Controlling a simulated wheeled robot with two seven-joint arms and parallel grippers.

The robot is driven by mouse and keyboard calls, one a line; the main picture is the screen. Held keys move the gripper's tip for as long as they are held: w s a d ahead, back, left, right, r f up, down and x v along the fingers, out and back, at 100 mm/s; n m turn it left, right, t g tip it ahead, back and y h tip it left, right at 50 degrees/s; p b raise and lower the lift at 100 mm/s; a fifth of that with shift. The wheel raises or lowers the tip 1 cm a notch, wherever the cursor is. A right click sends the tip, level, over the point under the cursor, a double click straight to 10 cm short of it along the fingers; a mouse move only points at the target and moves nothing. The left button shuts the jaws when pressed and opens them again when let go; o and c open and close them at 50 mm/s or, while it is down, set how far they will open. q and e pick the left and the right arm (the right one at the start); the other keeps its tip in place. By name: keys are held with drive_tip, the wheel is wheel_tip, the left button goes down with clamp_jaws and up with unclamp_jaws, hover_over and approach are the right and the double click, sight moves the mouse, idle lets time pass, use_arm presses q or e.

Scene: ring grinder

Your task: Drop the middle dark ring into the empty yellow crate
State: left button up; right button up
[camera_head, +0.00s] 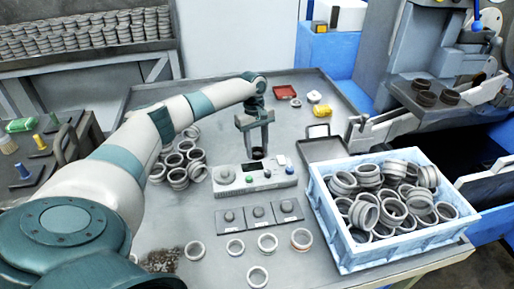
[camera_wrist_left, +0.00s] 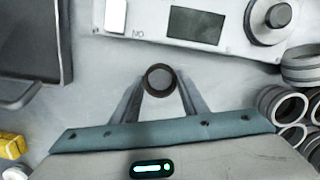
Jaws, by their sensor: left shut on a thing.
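My left gripper (camera_head: 257,148) is shut on a dark ring (camera_head: 257,154), above the table just behind the grey control box. In the left wrist view the dark ring (camera_wrist_left: 159,80) sits between the two fingertips of the left gripper (camera_wrist_left: 160,88). Other dark rings (camera_head: 425,98) rest on the grey machine at the right. No yellow crate shows in either view. My right gripper is out of view.
The grey control box (camera_head: 262,178) with knobs and a display stands below the gripper. A blue crate (camera_head: 350,250) full of rings is at the right. Loose rings (camera_head: 180,165) lie at the left. A grey tray (camera_head: 322,151) lies behind the blue crate.

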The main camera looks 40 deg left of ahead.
use_arm(q)
drive_tip(key=shift+f, duration=0.1)
drive_tip(key=o, duration=1.1)
drive_tip(key=shift+o, duration=0.2)
wheel_tip(320, 180, up, 12)
drive_tip(key=a, duration=0.1)
drive_tip(key=shift+w+a, duration=0.15)
drive_tip(key=shift+w, duration=0.15)
